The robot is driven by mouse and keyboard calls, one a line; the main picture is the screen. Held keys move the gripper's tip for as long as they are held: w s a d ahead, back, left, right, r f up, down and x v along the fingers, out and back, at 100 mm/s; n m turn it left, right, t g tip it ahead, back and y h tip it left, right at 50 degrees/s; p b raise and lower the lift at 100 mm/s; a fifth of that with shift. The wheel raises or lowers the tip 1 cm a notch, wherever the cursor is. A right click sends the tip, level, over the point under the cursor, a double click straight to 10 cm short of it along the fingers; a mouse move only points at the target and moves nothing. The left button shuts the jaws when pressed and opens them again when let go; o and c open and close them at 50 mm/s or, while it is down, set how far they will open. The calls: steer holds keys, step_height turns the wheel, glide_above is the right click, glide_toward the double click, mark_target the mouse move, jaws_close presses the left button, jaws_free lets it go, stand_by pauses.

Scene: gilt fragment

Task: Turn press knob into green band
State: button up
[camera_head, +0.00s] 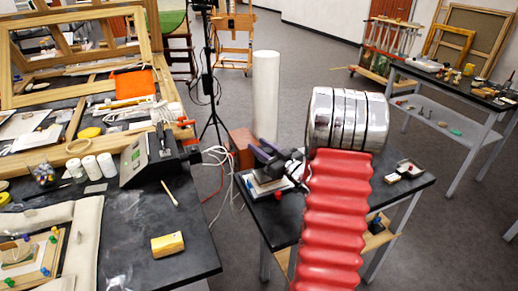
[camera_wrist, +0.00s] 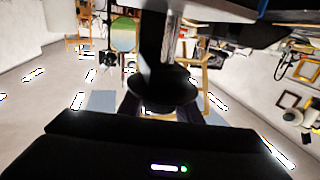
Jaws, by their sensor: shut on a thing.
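My gripper (camera_wrist: 160,111) shows in the wrist view as two dark fingers, one on each side of a black flared knob (camera_wrist: 162,84). It is shut on this press knob. The knob hangs on a dark stem, with a bright metal rod beside it. My arm and gripper cover much of the press there. I cannot make out a green band or the knob's pointer in either view.
A cluttered workbench (camera_head: 166,210) stands at left, with a gap of floor between. A further table (camera_head: 446,92) stands at right.

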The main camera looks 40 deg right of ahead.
steer(key=shift+s+d+m+g+h, duration=0.1)
steer(key=shift+d+m+g+h, duration=0.15)
steer(key=shift+m+h, duration=0.7)
steer(key=shift+w+d+m+g+h, duration=0.15)
steer(key=shift+m+h, duration=0.45)
steer(key=shift+h, duration=0.8)
steer(key=shift+s+d+m+g+h, duration=0.25)
steer(key=shift+m+h, duration=0.5)
steer(key=shift+h, duration=0.4)
steer(key=shift+s+d+m+g+h, duration=0.1)
steer(key=shift+d+m+g+h, duration=0.1)
steer(key=shift+m+g+h, duration=0.5)
steer(key=shift+d+m+g+h, duration=0.2)
steer(key=shift+m+h, duration=0.3)
steer(key=shift+h, duration=0.5)
steer(key=shift+g, duration=0.25)
steer(key=o, duration=1.1)
steer(key=shift+s, duration=0.1)
